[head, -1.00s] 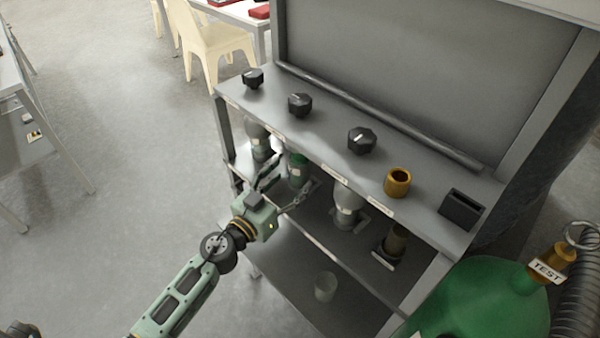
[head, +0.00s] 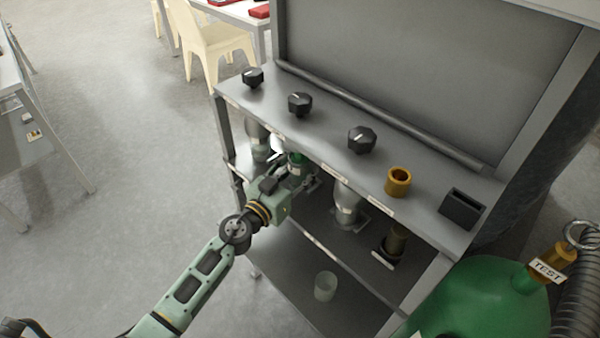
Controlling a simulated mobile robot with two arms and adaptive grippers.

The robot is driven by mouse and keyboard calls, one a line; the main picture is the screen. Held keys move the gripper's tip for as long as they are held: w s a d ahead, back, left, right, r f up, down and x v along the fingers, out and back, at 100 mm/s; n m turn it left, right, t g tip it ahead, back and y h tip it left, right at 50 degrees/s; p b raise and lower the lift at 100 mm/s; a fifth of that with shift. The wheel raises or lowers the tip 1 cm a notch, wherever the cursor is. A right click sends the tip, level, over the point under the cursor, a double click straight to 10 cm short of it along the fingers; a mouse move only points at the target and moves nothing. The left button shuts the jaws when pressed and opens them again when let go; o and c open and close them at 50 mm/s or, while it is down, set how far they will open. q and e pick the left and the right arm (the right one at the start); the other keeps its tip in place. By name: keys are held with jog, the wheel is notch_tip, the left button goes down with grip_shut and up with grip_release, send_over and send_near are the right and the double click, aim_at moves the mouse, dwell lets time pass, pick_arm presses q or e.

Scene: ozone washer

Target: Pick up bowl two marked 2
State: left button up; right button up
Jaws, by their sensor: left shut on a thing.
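Under the top ledge of the grey washer stand (head: 330,135), several bowl units sit in a row. The second from the left, with a green upper part and a clear lower part, I take as bowl two (head: 296,161); I cannot read its mark. My left gripper (head: 298,174) reaches in under the ledge from the front left and is shut on this bowl, with fingers at its sides. The gripper's palm hides much of the bowl's lower part. The bowl looks upright. My right gripper does not show.
Neighbouring bowls stand close by on the left (head: 257,140) and right (head: 347,203). Black knobs (head: 300,103) and a brass ring (head: 398,181) top the ledge. A clear cup (head: 325,286) stands on the lower shelf. A green tank (head: 480,305) is at right. The left floor is open.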

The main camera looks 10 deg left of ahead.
pick_arm(q)
jog(key=c, duration=0.5)
jog(key=shift+c, duration=0.3)
jog(key=shift+r, duration=0.15)
